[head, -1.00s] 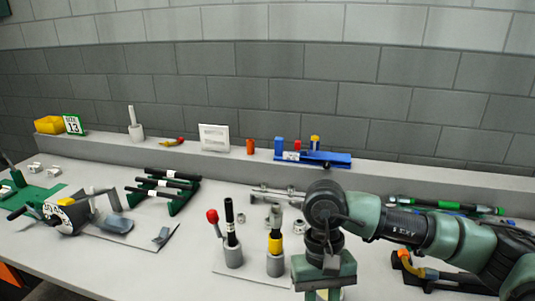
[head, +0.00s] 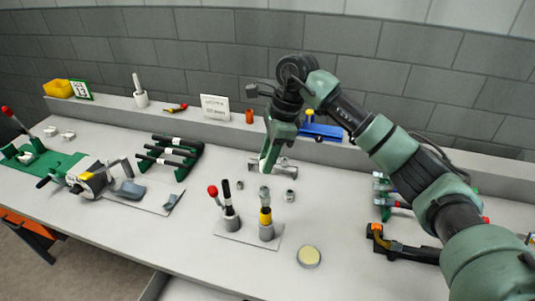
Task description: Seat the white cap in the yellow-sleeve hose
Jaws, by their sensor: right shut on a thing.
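The yellow-sleeve hose (head: 265,216) stands upright in a grey round holder on a pale plate, with a grey metal fitting on its top end. My right gripper (head: 265,171) points down behind and above that fitting, apart from it in the picture. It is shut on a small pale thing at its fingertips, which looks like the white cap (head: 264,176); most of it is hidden. My left gripper is not in view.
A black hose (head: 228,197) and red-knobbed lever (head: 212,191) stand left of the yellow-sleeve hose. Small metal fittings (head: 289,196) lie to the right. A pale yellow disc (head: 309,256) lies at front right. A black-rod rack (head: 174,155) stands left.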

